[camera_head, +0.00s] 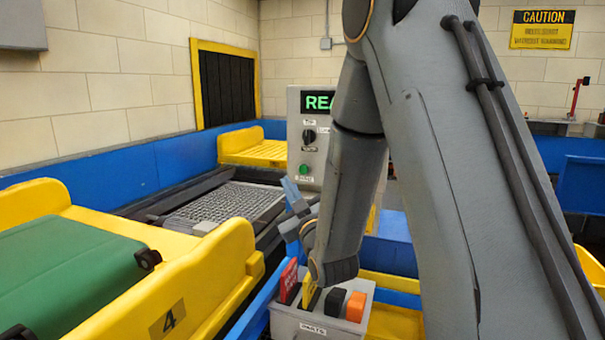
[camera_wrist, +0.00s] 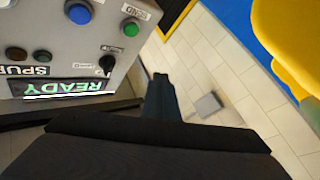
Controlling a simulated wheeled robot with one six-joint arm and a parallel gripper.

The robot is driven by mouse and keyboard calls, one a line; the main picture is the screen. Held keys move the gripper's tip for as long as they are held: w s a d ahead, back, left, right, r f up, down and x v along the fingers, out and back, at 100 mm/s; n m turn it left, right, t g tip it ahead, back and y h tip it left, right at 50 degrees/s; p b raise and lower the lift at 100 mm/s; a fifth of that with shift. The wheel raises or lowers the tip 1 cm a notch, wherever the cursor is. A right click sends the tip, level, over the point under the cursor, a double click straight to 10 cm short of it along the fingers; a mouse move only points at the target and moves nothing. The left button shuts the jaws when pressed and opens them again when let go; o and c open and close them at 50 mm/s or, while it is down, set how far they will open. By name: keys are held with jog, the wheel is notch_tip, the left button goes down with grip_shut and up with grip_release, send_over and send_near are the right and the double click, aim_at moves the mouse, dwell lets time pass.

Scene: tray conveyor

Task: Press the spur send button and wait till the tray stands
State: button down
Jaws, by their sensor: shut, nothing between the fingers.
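The grey control box (camera_head: 308,110) has a green display, partly hidden by my arm, and a knob. Its green button (camera_head: 304,170) is low on the face. In the wrist view the panel appears upside down, with the display (camera_wrist: 62,88) reading READY and a SPUR label. A green button (camera_wrist: 131,28) sits beside a partly legible label, and a blue button (camera_wrist: 78,12) is next to it. My gripper (camera_head: 290,190) is shut and empty, in front of the box. In the wrist view its closed fingers (camera_wrist: 160,95) appear apart from the buttons. A yellow tray (camera_head: 255,155) stands still at the back of the line.
A yellow tray marked 4 (camera_head: 205,285) holds a green suitcase (camera_head: 65,275) at left. A grey parts bin (camera_head: 300,322) with red, yellow, black and orange pieces lies below my wrist. Blue side walls line the conveyor.

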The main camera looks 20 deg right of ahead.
aim_at(303, 170)
jog(key=shift+w+d+r, duration=0.1)
dwell(0.3)
jog(key=w+d, duration=0.5)
jog(key=w, duration=0.2)
jog(key=shift+b, duration=0.35)
jog(key=shift+w+d, duration=0.1)
dwell(1.9)
jog(key=shift+w+d+b, duration=0.15)
jog(key=shift+w+b, duration=0.05)
jog(key=shift+b, duration=0.1)
jog(key=shift+w+d, duration=0.3)
jog(key=shift+w, duration=0.15)
dwell(0.8)
jog(key=shift+s, duration=0.1)
jog(key=shift+s+a, duration=0.5)
jog(key=shift+s, duration=0.2)
